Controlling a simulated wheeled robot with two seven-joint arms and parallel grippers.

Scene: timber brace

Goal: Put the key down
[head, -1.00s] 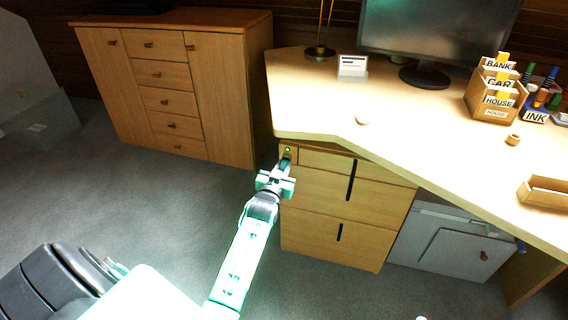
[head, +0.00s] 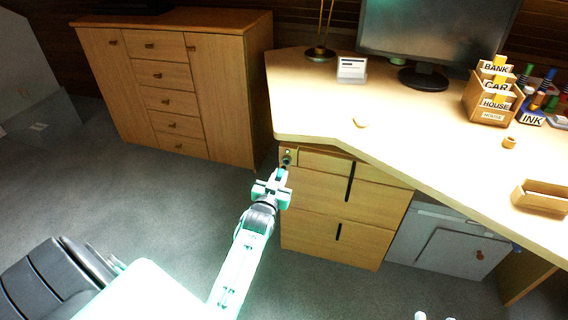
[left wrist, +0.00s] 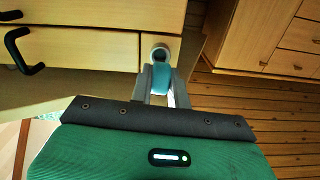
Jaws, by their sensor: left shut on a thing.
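My left gripper (head: 279,178) is in front of the top drawer's left end in the head view. It is shut on a small teal thing, which I take to be the key (left wrist: 161,78); it shows between the fingers in the left wrist view. The key is mostly hidden by the fingers. A round lock (head: 287,161) with a small green light above it sits on the drawer unit (head: 335,210), just beyond the fingertips. It looks like a grey ring (left wrist: 160,52) in the left wrist view. Small pale tips at the bottom edge of the head view may belong to my right gripper.
The desk top (head: 415,135) overhangs the drawers. Open carpet (head: 150,205) lies left of the drawers.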

